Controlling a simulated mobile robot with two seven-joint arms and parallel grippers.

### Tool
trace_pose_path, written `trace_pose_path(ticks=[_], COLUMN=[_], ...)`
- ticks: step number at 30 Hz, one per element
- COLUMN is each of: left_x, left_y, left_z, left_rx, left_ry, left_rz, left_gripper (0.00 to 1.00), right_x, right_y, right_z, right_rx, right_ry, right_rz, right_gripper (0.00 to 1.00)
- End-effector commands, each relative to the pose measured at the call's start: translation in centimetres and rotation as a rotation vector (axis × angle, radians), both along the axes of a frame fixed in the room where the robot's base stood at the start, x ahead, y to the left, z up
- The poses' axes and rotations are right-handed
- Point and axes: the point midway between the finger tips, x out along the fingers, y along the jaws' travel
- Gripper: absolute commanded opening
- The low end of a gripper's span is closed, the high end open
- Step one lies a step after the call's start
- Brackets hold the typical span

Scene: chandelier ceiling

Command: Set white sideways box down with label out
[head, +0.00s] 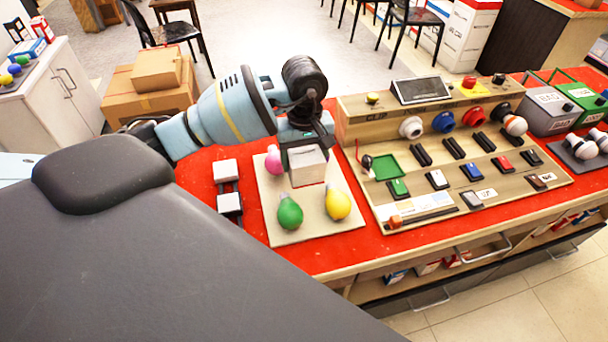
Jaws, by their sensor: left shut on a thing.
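A small white box (307,170) is at my left gripper (305,148), above or on the beige board (328,225) on the red table. My left gripper points down and is shut on the box, covering its top. A plain pale face of the box is toward me, and I make out no label on it. I cannot tell whether its underside touches the board. A pink bulb (273,160) is just left of the box. A green bulb (290,213) and a yellow bulb (338,205) are in front of it. My right gripper is out of view.
A wooden panel (455,170) with sockets, switches and a small screen (420,90) stands right of the board. Two white-topped dark blocks (226,170) lie to the left. Grey (548,108) and green (583,98) boxes are at far right. The board's front right corner is bare.

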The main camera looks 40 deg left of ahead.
Motion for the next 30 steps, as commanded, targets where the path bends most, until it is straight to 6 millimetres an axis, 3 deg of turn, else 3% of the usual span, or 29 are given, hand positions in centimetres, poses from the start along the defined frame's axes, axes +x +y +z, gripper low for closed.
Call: trace_pose_path(ticks=[4,13,21,30], left_x=[0.0,0.0,0.0,0.0], left_y=[0.0,0.0,0.0,0.0], left_z=[-1.6,-2.6,-5.6,-5.9], left_rx=[-0.001,-0.001,-0.001,0.0], left_ry=[0.0,-0.001,-0.002,-0.001], left_rz=[0.0,-0.001,-0.002,-0.002], left_gripper=[0.43,0.43,0.43,0.43], right_x=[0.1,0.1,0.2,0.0], right_y=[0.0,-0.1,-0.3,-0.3], right_z=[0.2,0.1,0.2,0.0], right_rx=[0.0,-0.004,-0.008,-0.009], right_ry=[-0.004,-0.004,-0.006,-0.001], right_rz=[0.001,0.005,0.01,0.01], right_gripper=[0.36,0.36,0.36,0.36])
